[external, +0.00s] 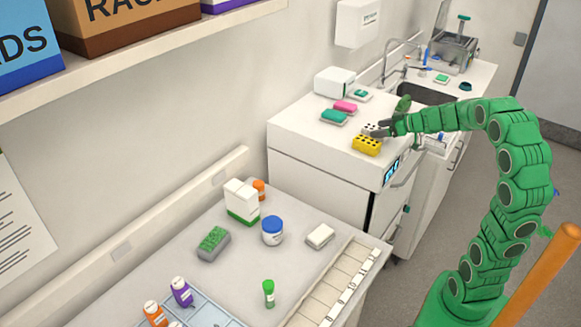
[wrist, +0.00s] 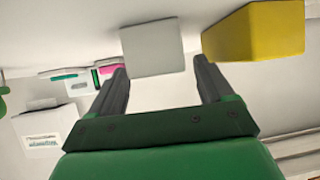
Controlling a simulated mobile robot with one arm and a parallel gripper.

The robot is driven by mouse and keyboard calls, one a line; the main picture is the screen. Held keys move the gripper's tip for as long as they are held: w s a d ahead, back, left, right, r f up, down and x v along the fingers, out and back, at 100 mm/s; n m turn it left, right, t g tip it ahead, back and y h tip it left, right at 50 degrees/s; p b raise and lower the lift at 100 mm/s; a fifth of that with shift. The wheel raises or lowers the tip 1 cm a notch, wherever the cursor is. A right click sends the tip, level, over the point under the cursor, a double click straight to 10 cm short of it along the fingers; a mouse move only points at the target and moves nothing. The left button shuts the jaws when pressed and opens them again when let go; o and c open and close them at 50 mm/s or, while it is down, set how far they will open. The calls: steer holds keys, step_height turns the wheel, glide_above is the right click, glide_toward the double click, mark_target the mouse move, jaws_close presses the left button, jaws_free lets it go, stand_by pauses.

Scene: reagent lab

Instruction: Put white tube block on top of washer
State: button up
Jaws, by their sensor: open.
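The white tube block (external: 370,128) with dark holes stands on the white top of the washer (external: 300,128), a front-loading unit with a lit display. In the wrist view the block (wrist: 152,50) shows as a plain pale grey face, with no holes visible. My gripper (external: 384,129) is open at the block's right side in the external view. In the wrist view its two fingers (wrist: 160,68) point toward the block, which appears between and just past the fingertips. I cannot tell whether they touch it.
A yellow tube block (external: 367,146) sits close beside the white one and near the right finger in the wrist view (wrist: 255,32). Green (external: 334,117) and pink (external: 345,106) boxes and a white device (external: 334,81) stand behind. A sink (external: 425,93) lies beyond.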

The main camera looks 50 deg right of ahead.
steer(key=shift+r, duration=0.2)
steer(key=v, duration=1.2)
